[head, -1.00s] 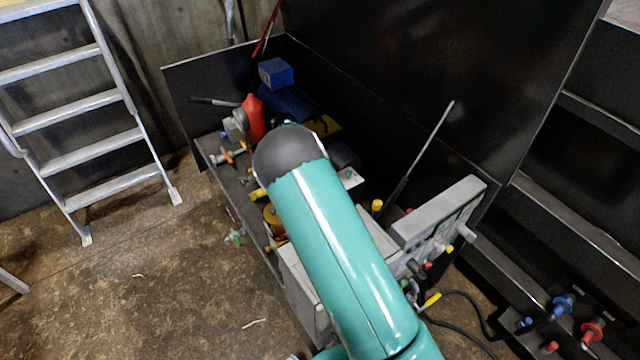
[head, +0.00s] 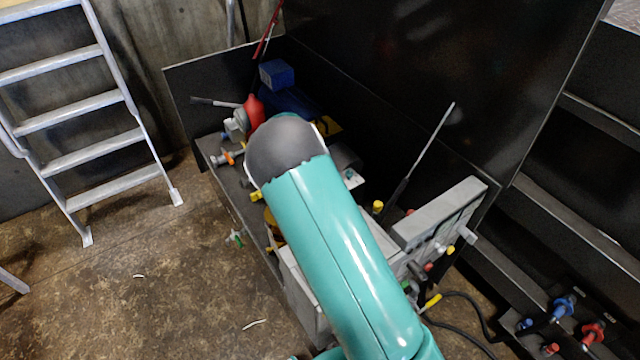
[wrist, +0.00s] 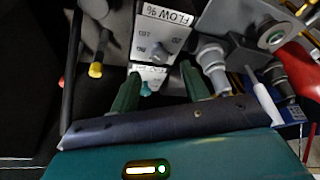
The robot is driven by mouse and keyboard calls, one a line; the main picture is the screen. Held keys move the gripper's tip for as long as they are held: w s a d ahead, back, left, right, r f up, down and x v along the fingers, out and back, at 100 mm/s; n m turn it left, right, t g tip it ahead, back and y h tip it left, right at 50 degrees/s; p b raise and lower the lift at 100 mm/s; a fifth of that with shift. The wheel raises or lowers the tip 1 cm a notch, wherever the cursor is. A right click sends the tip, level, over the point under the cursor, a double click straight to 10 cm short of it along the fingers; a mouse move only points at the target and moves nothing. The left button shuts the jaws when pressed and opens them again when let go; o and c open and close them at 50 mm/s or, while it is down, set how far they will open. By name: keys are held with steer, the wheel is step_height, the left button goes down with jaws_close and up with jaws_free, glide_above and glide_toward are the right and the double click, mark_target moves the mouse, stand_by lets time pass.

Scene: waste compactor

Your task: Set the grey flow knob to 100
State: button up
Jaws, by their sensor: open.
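In the wrist view, a white panel (wrist: 165,22) carries an upside-down "FLOW %" label and number marks. The small grey flow knob (wrist: 158,50) sits on this panel. Its exact setting is too small to read. My gripper (wrist: 160,80) shows below it, with two green fingers spread apart, one to each side of the knob in the picture. Nothing is between them in grip, and the knob looks a little beyond the fingertips. In the head view my teal arm hides the gripper and the knob.
A second label with a teal knob (wrist: 146,88) shows between the fingers. A grey valve fitting (wrist: 212,65) is close by the right finger. A yellow-tipped lever (wrist: 96,70) is at left. In the head view, a red bottle-like part (head: 254,110) and blue block (head: 276,74) stand behind.

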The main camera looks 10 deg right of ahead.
steer(key=v, duration=0.8)
steer(key=shift+s+r, duration=0.2)
steer(key=shift+r, duration=0.15)
